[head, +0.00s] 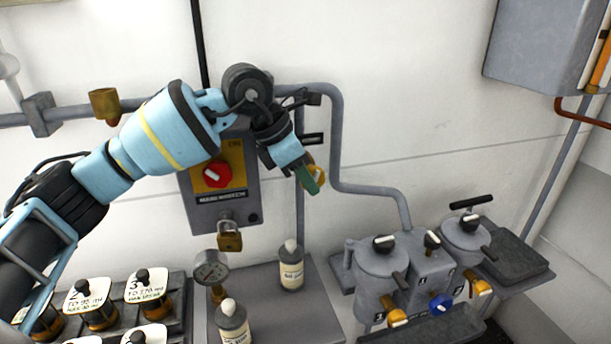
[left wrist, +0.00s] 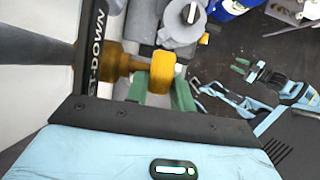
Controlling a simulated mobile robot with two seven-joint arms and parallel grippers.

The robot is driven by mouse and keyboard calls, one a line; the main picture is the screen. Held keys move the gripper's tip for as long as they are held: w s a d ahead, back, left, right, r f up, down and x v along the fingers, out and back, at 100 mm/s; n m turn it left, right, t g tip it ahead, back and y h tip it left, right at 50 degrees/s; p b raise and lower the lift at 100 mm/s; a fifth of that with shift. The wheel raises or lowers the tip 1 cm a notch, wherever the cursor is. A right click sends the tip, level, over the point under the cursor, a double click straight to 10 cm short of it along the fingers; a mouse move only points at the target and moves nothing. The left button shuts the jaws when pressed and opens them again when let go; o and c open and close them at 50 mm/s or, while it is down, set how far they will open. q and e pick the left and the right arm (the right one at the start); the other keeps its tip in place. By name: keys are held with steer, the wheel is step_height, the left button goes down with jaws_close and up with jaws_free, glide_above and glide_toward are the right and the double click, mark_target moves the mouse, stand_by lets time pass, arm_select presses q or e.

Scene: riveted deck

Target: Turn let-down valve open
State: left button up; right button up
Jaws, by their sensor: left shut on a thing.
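The let-down valve has a yellow-orange handle (left wrist: 160,71) on a brass stem, beside a dark plate lettered "...T-DOWN" (left wrist: 94,38) in the left wrist view. In the head view a bit of the yellow handle (head: 321,176) shows behind my fingers, by the vertical pipe right of the red-switch box. My left gripper (head: 308,180) is shut on the handle, its green fingers on either side of it. The handle's far side is hidden. My right gripper (left wrist: 240,66) shows small in the left wrist view, its green fingers apart and empty.
A grey switch box (head: 222,215) with a red knob and padlock (head: 229,236) hangs just left of the valve. Below stand two bottles (head: 291,266) and a gauge (head: 210,268). Grey vessels (head: 381,268) with orange taps stand at the right.

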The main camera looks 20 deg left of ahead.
arm_select(q)
steer(key=o, duration=1)
